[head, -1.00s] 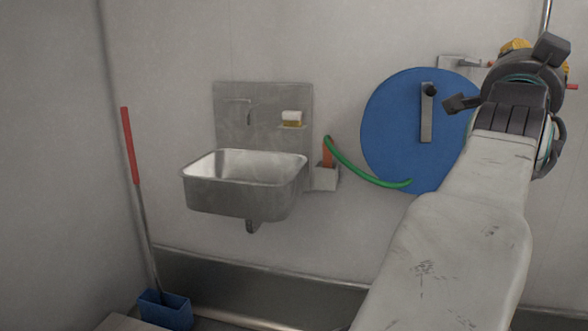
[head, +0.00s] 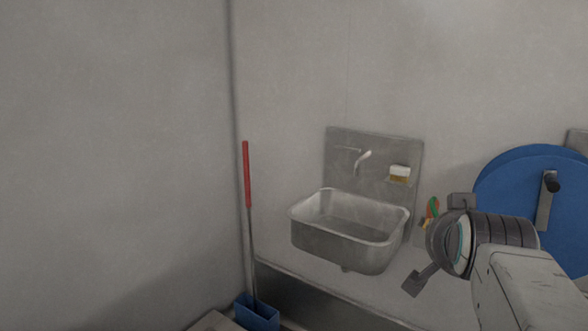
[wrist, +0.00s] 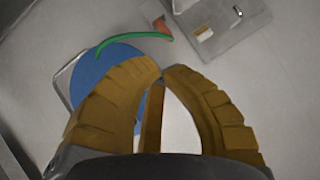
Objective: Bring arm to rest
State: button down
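My arm (head: 520,285) comes in from the lower right of the head view, and its dark wrist end hangs in front of the wall, right of the sink. My gripper's fingers cannot be made out there. In the wrist view my gripper (wrist: 163,71) shows two ribbed, yellow-brown fingers that curve together until their tips meet. Nothing is seen pinched between the tips.
A steel sink (head: 345,252) is on the wall, with a sponge (head: 400,172) on a ledge above it. A large blue disc (head: 520,205) with a crank handle is at the right. A red-handled tool (head: 246,175) stands in a blue bin (head: 257,313) by the corner.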

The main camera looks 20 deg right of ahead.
jog(key=s+a+f+n+g+y+p, duration=0.2)
jog(key=s+a+n+p, duration=0.4)
jog(key=a, duration=0.4)
jog(key=s+a+f+n+g+y+p, duration=0.3)
jog(key=s+a+n+g+y+p, duration=0.1)
jog(key=a, duration=0.7)
jog(key=shift+s+n+y+p, duration=0.5)
jog(key=shift+s+n+p, duration=0.5)
jog(key=shift+p, duration=0.25)
